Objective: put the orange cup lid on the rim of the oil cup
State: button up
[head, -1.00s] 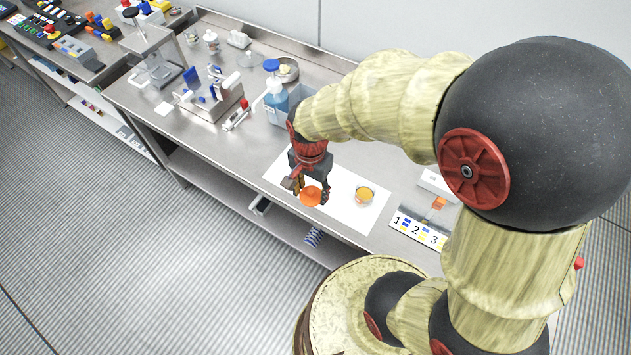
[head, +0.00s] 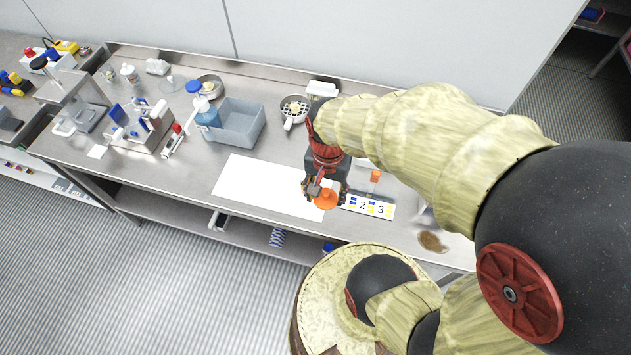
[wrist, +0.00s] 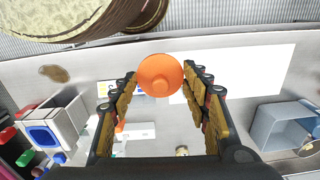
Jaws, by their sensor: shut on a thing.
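The orange cup lid (head: 325,198) is held at the fingertips of my gripper (head: 324,190), beside the right end of the white sheet. In the wrist view the round lid (wrist: 160,75) sits between the two finger tips, its flat face toward the camera. My gripper (wrist: 160,85) is shut on it. I cannot make out the oil cup in either view now. Whatever lies directly beneath the lid is hidden.
The white sheet (head: 265,185) looks bare. A numbered card (head: 372,206) lies just right of my gripper. A brown patch (head: 432,241) with a blurred pale shape lies farther right. A grey bin (head: 238,122) and a strainer (head: 294,110) stand behind.

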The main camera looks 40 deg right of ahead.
jog(key=w+d+f+b, duration=0.2)
jog(key=w+d+f, duration=0.2)
jog(key=w+f, duration=0.9)
jog(key=shift+w+d, duration=0.15)
jog(key=shift+w, duration=0.15)
jog(key=shift+f, duration=0.15)
jog(key=shift+f+b, duration=0.25)
jog(key=shift+b, duration=0.1)
jog(key=o, duration=0.8)
